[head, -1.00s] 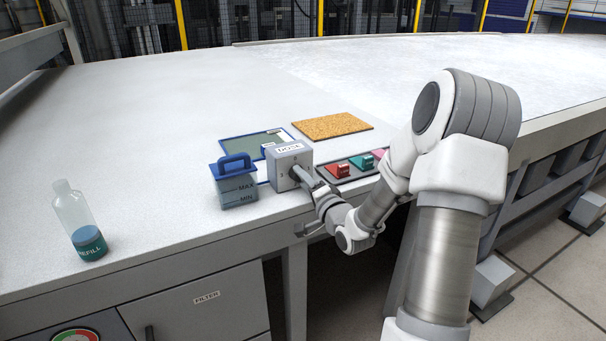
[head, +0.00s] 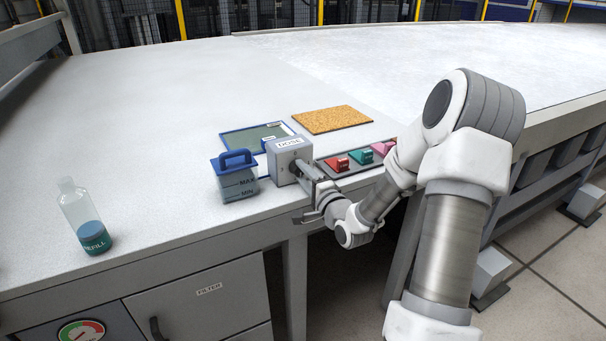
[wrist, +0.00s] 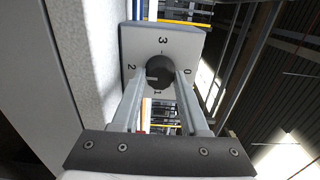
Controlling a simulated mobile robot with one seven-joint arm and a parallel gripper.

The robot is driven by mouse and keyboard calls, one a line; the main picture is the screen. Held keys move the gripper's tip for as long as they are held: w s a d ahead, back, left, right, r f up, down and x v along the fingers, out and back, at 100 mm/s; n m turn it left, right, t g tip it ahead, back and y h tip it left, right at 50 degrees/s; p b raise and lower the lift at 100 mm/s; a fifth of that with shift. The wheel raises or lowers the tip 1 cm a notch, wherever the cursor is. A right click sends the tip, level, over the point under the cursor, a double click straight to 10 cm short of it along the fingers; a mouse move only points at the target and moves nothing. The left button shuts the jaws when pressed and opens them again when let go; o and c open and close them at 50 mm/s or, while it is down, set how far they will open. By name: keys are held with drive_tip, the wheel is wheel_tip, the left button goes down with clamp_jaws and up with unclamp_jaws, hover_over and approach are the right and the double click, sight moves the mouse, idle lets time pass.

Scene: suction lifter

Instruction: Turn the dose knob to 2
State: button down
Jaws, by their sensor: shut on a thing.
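The dose box (head: 288,160) is a grey box labelled DOSE near the front edge of the bench. Its round dark knob (wrist: 160,69) shows in the wrist view, with the marks 0, 1, 2 and 3 around it. A pale mark on the knob's lower left appears to lie between 1 and 2; its exact aim is hard to tell. My gripper (wrist: 162,74) is shut on the knob, one finger on each side.
A blue-lidded container (head: 236,180) marked MAX and MIN stands just left of the box. A tray with red, green and pink pieces (head: 360,158) lies to the right. A cork mat (head: 332,120) lies behind. A refill bottle (head: 84,220) stands far left.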

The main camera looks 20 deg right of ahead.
drive_tip(key=shift+c, duration=2.1)
unclamp_jaws()
drive_tip(key=shift+s, duration=0.1)
drive_tip(key=s+p, duration=0.8)
drive_tip(key=s, duration=0.9)
drive_tip(key=shift+d+p, duration=0.3)
drive_tip(key=shift+p, duration=0.1)
drive_tip(key=shift+s, duration=0.1)
